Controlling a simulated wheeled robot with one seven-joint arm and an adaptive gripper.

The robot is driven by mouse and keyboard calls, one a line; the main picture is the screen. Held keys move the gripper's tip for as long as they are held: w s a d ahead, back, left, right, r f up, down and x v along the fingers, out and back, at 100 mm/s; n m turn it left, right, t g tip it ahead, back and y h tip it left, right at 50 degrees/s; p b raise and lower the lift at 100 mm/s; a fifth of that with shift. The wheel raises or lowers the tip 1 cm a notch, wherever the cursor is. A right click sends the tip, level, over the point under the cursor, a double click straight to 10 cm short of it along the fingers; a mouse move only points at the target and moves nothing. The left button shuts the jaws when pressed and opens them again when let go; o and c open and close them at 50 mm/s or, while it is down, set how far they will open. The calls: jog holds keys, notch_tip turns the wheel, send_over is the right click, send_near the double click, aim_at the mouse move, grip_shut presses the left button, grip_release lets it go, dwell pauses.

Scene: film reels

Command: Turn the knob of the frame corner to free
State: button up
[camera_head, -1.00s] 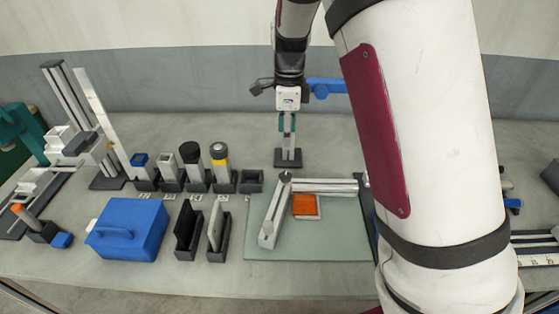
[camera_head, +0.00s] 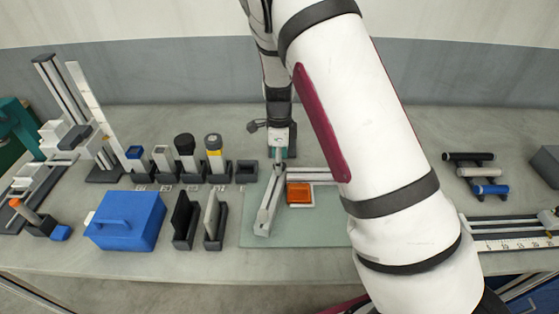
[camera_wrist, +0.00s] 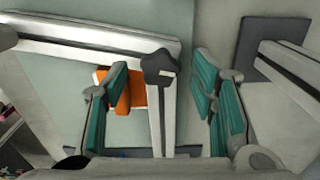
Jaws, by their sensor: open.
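The frame corner is two silver bars meeting at an angle, seen in the head view (camera_head: 266,208) and the wrist view (camera_wrist: 90,37). Its dark grey star-shaped knob (camera_wrist: 160,63) sits where the bars meet. In the head view I cannot make the knob out clearly. My gripper (camera_wrist: 162,65) is open, with one teal finger left of the knob and the other right of it in the wrist view. The fingers look apart from the knob; their height over it is hard to tell. In the head view my gripper (camera_head: 280,155) is beside the corner, its fingertips partly hidden.
An orange block (camera_head: 299,194) lies inside the corner on a pale green mat (camera_head: 325,228). A dark base plate (camera_wrist: 268,48) with a silver post stands close to the right finger. A row of holders, a blue box (camera_head: 125,222) and upright slotted stands are to the left.

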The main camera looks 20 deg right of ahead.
jog(key=shift+f, duration=0.3)
jog(key=c, duration=1.1)
jog(key=shift+c, duration=0.2)
